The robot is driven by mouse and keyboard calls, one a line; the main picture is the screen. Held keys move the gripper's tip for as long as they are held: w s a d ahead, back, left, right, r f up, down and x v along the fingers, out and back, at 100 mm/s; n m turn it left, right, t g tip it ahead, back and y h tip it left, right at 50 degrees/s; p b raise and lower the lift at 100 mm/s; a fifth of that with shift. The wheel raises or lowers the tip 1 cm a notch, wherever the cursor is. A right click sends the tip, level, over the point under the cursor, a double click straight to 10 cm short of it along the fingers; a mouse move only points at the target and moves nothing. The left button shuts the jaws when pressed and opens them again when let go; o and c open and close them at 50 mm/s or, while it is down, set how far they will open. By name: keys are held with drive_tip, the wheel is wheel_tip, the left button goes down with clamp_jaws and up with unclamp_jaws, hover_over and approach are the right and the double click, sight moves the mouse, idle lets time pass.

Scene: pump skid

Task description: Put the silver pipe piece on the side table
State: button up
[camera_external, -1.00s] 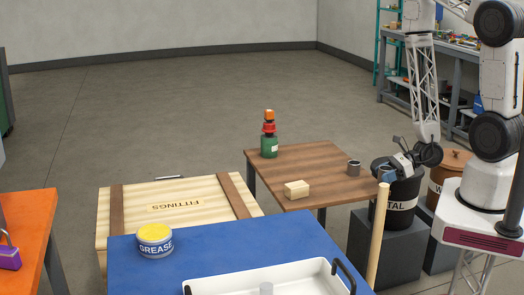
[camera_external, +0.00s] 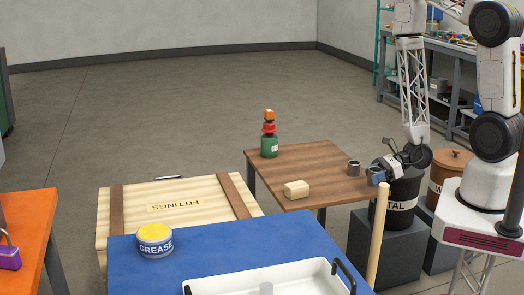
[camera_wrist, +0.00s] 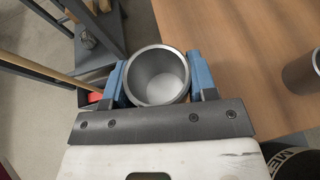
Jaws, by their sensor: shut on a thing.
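My gripper (camera_external: 378,176) is at the right edge of the brown wooden side table (camera_external: 322,160), beside the black bin. In the wrist view its blue fingers (camera_wrist: 158,80) are shut on a silver pipe piece (camera_wrist: 157,74), a short hollow cylinder held with its open end toward the camera. The table (camera_wrist: 240,45) shows behind and right of the held piece; I cannot tell whether they touch. A second silver pipe piece (camera_external: 353,169) stands upright on the table, left of my gripper. It also shows at the right edge of the wrist view (camera_wrist: 304,72).
A cream block (camera_external: 297,190) and a green bottle with red and orange pieces on top (camera_external: 269,143) stand on the table. The black bin (camera_external: 402,203) is on a grey pedestal. A wooden pole (camera_external: 377,240) rises in front. The table's middle is clear.

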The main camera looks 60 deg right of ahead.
hover_over(341, 188)
drive_tip(key=shift+s+a+f, duration=0.1)
drive_tip(key=shift+a+f, duration=0.1)
drive_tip(key=shift+f, duration=0.4)
drive_tip(key=shift+f, duration=1.75)
drive_tip(key=shift+f, duration=0.1)
drive_tip(key=o, duration=1)
drive_tip(key=shift+s, duration=0.1)
drive_tip(key=shift+v, duration=5.95)
